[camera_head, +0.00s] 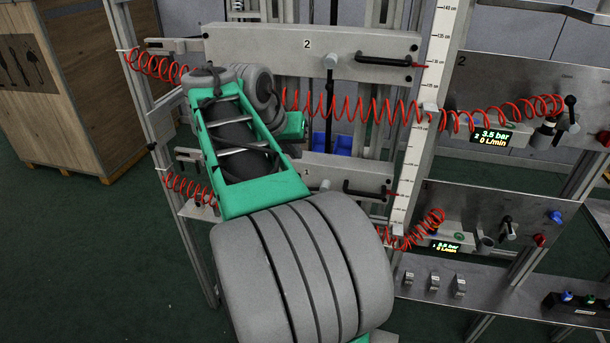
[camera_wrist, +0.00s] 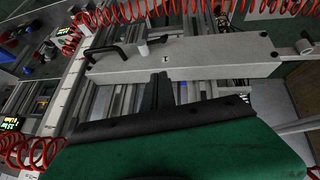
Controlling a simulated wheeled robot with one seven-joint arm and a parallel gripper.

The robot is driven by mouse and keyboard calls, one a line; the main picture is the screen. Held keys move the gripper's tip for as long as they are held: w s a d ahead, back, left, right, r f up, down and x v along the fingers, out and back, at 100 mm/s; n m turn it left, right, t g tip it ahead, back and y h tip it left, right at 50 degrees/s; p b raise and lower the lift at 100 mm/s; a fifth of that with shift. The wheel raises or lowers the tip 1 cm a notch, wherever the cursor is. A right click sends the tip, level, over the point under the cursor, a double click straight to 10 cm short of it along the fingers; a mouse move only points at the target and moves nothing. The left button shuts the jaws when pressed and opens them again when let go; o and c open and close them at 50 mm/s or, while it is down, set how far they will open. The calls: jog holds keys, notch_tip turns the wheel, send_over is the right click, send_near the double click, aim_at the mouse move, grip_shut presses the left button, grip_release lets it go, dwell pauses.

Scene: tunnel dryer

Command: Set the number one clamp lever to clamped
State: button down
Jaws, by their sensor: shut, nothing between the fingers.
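In the head view, the number one beam (camera_head: 345,175) shows beside my arm, with its "1" at the left. A small pale knob (camera_head: 325,184) sits just right of that number, apparently part of its clamp lever; most of it is hard to make out. In the wrist view, a grey beam (camera_wrist: 225,57) carries a numeral I cannot read surely and a pale cylindrical lever knob (camera_wrist: 140,48). My gripper (camera_wrist: 160,82) is shut and empty; its dark fingers appear in front of this beam, contact unclear. My arm hides the gripper's fingers in the head view.
The number two beam (camera_head: 270,45) is above, with its knob (camera_head: 331,61) and black handle (camera_head: 385,61). Red coiled hoses (camera_head: 350,105) cross the frame. A white scale (camera_head: 420,130) and gauge panels stand right. A wooden crate (camera_head: 75,80) stands left.

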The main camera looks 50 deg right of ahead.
jog(key=x, duration=1)
jog(key=shift+b, duration=0.4)
jog(key=shift+s+a+f, duration=0.15)
jog(key=shift+s+f, duration=0.05)
jog(key=shift+f, duration=0.75)
jog(key=shift+s+a+f, duration=0.15)
jog(key=shift+s+f, duration=0.1)
jog(key=shift+f, duration=0.65)
jog(key=shift+w+p, duration=0.1)
jog(key=shift+p, duration=0.25)
